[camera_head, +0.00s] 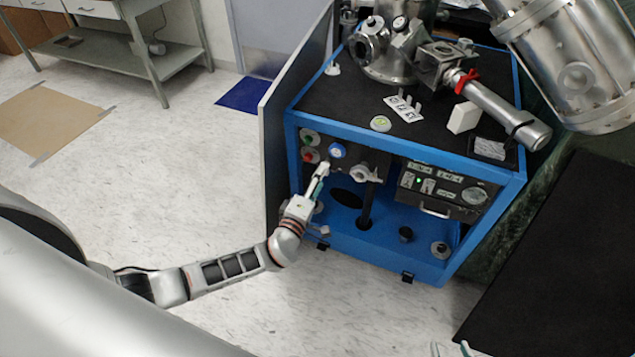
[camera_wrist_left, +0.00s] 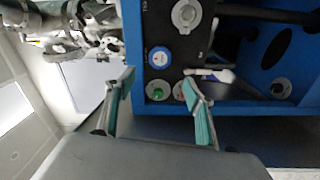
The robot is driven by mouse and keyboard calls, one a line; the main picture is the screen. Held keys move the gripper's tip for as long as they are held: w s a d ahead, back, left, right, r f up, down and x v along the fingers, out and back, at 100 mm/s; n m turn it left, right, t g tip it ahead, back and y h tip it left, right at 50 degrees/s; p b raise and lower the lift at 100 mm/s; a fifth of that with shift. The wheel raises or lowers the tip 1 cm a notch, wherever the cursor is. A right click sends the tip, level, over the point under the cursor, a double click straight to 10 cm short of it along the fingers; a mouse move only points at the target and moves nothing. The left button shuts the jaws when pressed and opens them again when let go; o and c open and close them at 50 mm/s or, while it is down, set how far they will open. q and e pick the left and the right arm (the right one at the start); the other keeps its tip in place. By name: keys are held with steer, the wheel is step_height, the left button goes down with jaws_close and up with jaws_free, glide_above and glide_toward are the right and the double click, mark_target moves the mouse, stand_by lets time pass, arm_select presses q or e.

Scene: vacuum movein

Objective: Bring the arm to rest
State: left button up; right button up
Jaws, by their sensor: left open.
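My left arm comes in from the left in the head view. Its gripper (camera_head: 319,183) is at the front of the blue-framed vacuum cabinet (camera_head: 400,255), near the control panel's left end. In the left wrist view the left gripper (camera_wrist_left: 159,80) is open, with its two teal-padded fingers apart and nothing between them. Beyond the fingers are the panel's blue knob (camera_wrist_left: 160,57) and green button (camera_wrist_left: 158,91). I cannot tell whether a finger touches the panel. A small part of my right gripper (camera_head: 466,348) shows at the head view's bottom edge; its jaws cannot be made out.
Metal vacuum chambers (camera_head: 385,65) stand on the cabinet's black top. A grey side panel (camera_head: 290,110) stands along its left side. A large steel cylinder (camera_head: 570,55) hangs at the upper right. A workbench (camera_head: 130,50) is at the back left. The floor left of the cabinet is open.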

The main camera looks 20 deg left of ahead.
arm_select(q)
steer(key=shift+s, duration=0.55)
steer(key=s+d+f+n+g, duration=0.1)
steer(key=s+f+n+g, duration=0.2)
steer(key=s+f+n, duration=0.7)
steer(key=s+d+n+g, duration=0.25)
steer(key=s+n, duration=0.35)
steer(key=n, duration=0.9)
steer(key=s+r+n+g+h+p, duration=0.1)
steer(key=s+r+n+g+h, duration=0.1)
steer(key=s+n, duration=1.2)
steer(key=r+n, duration=0.1)
steer(key=n, duration=1.2)
steer(key=shift+a, duration=0.1)
